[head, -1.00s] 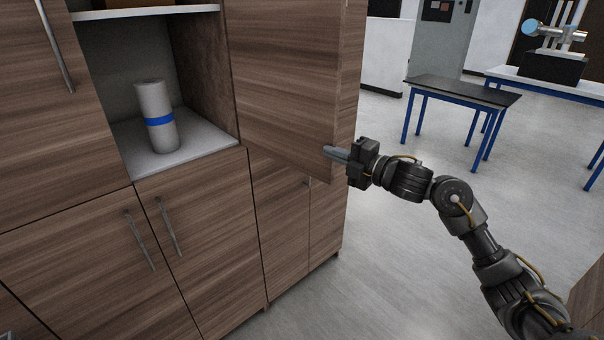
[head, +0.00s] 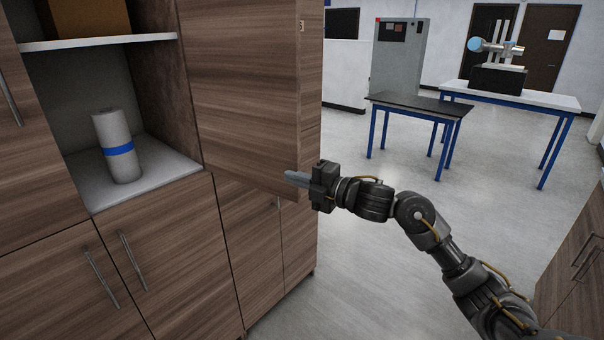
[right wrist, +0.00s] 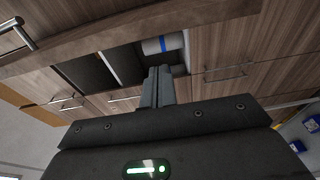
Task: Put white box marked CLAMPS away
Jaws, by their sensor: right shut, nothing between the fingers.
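No white box marked CLAMPS shows in these views. A wooden cabinet stands at the left of the head view with one upper compartment uncovered, and its door (head: 245,85) is swung outward. My right gripper (head: 290,176) is shut and empty at the lower edge of that door; I cannot tell whether it touches. In the right wrist view its closed fingers (right wrist: 158,88) point at the cabinet front. A white cylinder with a blue band (head: 117,148) stands on the compartment floor, and it also shows in the right wrist view (right wrist: 152,46). My left gripper is out of view.
A brown item (head: 88,17) sits on the upper shelf (head: 100,41). Lower cabinet doors with bar handles (head: 133,262) are shut. A dark-topped table (head: 420,104) and a white table (head: 515,96) stand farther back. Open floor lies between. Another cabinet (head: 575,275) is at the right edge.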

